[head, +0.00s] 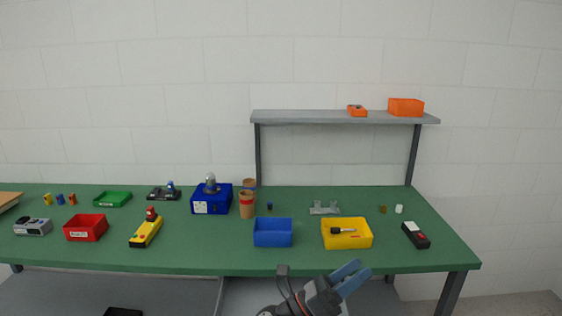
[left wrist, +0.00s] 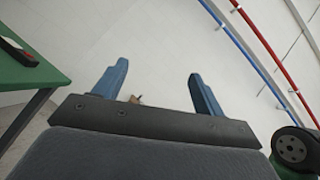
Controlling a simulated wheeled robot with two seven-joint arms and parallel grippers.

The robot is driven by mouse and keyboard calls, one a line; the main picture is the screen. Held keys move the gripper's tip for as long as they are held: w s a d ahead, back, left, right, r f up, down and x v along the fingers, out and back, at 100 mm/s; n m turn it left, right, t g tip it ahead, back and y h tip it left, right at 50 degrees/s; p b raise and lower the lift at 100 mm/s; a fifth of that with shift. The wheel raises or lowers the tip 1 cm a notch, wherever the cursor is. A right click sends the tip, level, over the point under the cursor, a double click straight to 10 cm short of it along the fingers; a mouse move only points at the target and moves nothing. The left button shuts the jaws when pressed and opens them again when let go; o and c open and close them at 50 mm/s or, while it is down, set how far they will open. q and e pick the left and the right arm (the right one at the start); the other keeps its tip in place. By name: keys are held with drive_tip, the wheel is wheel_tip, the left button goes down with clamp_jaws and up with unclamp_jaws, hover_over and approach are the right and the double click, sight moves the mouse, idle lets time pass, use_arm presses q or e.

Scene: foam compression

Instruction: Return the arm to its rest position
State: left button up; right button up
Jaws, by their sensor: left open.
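My left gripper (head: 350,277) is at the bottom of the head view, in front of the table's front edge. Its two blue fingers are apart and nothing is between them. In the left wrist view the open fingers (left wrist: 158,88) point toward a pale wall and floor. My right gripper is not in either view.
The green table (head: 300,264) carries a blue bin (head: 272,240), a yellow bin (head: 347,242) with a black tool, a red bin (head: 86,235) and a dark handheld device (head: 416,236). A grey shelf (head: 340,117) stands behind. Red and blue pipes (left wrist: 262,52) run along the wall.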

use_arm(q)
drive_tip(key=w+a+f+n+t+y, duration=0.3)
drive_tip(key=a+f+n+t+y, duration=0.3)
drive_tip(key=a+n+y, duration=0.6)
drive_tip(key=w+a+f+n+t+y, duration=0.3)
drive_tip(key=a+f+n+t+y, duration=0.35)
drive_tip(key=n, duration=0.95)
drive_tip(key=s+a+f+n+g+y, duration=0.4)
drive_tip(key=s+a+f+n+g, duration=0.15)
drive_tip(key=a+f, duration=0.35)
drive_tip(key=s+a+f+n+g, duration=0.45)
drive_tip(key=s+f, duration=0.35)
drive_tip(key=s, duration=0.3)
drive_tip(key=s+a+f+n+g, duration=0.35)
drive_tip(key=s+f+g, duration=0.35)
drive_tip(key=s, duration=0.4)
drive_tip(key=s+d+f, duration=0.1)
drive_tip(key=d+f, duration=0.1)
drive_tip(key=f, duration=1.4)
drive_tip(key=s+d+f+g, duration=0.1)
drive_tip(key=s+d+f, duration=0.1)
drive_tip(key=f, duration=1.5)
drive_tip(key=shift+s+f, duration=0.2)
drive_tip(key=shift+s, duration=0.1)
drive_tip(key=shift+w+d+g, duration=0.1)
drive_tip(key=shift+d+g, duration=0.05)
drive_tip(key=shift+g, duration=0.1)
